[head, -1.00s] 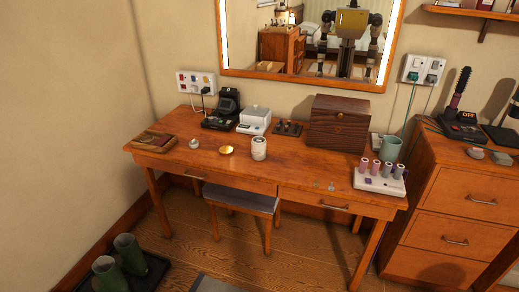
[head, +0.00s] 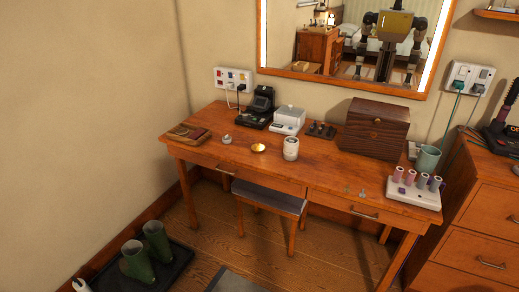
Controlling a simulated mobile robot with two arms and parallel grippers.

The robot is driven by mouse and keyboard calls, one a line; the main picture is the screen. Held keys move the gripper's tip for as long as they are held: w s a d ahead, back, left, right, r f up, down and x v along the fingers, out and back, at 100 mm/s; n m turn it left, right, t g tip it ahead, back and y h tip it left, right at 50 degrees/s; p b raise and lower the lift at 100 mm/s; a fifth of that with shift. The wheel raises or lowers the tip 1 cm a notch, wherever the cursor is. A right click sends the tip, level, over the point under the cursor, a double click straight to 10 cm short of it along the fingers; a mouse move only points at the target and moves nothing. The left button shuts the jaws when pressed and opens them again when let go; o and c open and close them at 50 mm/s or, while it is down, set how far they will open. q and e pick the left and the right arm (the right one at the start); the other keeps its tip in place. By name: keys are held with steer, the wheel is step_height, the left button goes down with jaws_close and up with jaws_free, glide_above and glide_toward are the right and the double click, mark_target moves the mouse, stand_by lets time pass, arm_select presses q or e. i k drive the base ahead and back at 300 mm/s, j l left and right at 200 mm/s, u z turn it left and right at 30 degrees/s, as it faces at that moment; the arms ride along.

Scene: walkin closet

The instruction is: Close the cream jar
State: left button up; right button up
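A small white jar (head: 291,148) stands upright on the wooden dressing table, near its middle. I take it to be the cream jar; its top is too small to read clearly. A round gold lid-like disc (head: 258,148) lies on the table just left of the jar, apart from it. Neither of my grippers shows directly. My body and arms appear only as a small reflection in the mirror, where the finger state cannot be made out.
The table (head: 325,169) also holds a wooden box (head: 375,130), a white device (head: 288,120), a black device (head: 259,106), a teal mug (head: 428,158) and a roller set (head: 414,194). A stool (head: 269,197) is tucked beneath. Boots (head: 138,262) stand on the floor at lower left.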

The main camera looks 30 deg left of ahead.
mark_target(290, 150)
steer(key=i+j+z, duration=0.2)
steer(key=j, duration=0.2)
steer(key=i+j+z, duration=0.15)
steer(key=j, duration=0.3)
steer(key=i+j+z, duration=0.2)
steer(key=j, duration=0.3)
steer(key=i+j+z, duration=0.15)
steer(key=j, duration=0.35)
steer(key=j+z, duration=0.2)
steer(key=j, duration=0.25)
steer(key=i+j+z, duration=0.15)
steer(key=j, duration=0.4)
